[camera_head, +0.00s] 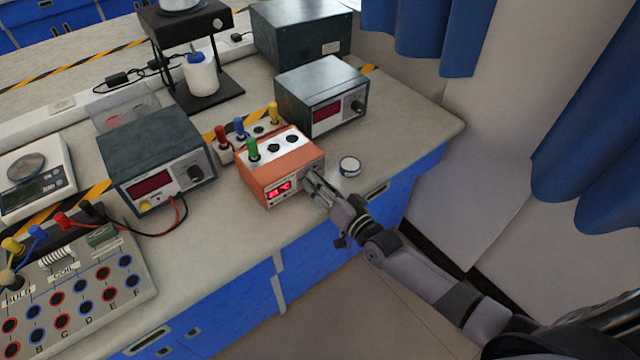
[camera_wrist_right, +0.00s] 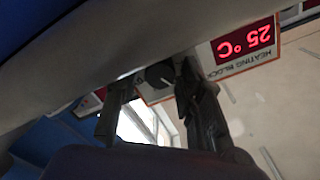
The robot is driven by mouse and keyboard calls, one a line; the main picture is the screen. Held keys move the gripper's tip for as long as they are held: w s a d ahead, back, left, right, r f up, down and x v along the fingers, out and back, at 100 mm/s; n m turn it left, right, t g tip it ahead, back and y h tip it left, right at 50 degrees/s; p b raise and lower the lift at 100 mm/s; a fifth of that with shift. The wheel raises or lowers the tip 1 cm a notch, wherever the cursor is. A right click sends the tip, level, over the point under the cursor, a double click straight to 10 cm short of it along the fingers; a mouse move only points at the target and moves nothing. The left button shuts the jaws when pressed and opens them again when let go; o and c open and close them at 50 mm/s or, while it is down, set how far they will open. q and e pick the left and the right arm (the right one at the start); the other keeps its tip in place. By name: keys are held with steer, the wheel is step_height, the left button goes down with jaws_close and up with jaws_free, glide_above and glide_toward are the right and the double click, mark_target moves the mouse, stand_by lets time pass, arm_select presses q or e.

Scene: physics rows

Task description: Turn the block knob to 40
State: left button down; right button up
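The heating block (camera_head: 262,177) is an orange box on the bench, with a red lit display (camera_head: 284,188) on its front. In the right wrist view the display (camera_wrist_right: 243,42) appears upside down and reads 25 °C. The dark round block knob (camera_wrist_right: 160,75) has a pale pointer mark and shows between my right fingers in that view. My right gripper (camera_head: 314,184) is at the right end of the block's front, hiding the knob in the head view. Its two fingers (camera_wrist_right: 155,110) are apart, one on each side of the knob; contact is unclear. My left gripper is not in view.
Grey power supplies (camera_head: 155,145) (camera_head: 322,95) stand to the left and behind. Bare bench lies in front of the block.

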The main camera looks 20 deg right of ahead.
steer(key=shift+o, duration=0.8)
steer(key=shift+s+d+f, duration=0.1)
steer(key=shift+s, duration=0.2)
steer(key=v, duration=1.1)
steer(key=shift+s, duration=0.2)
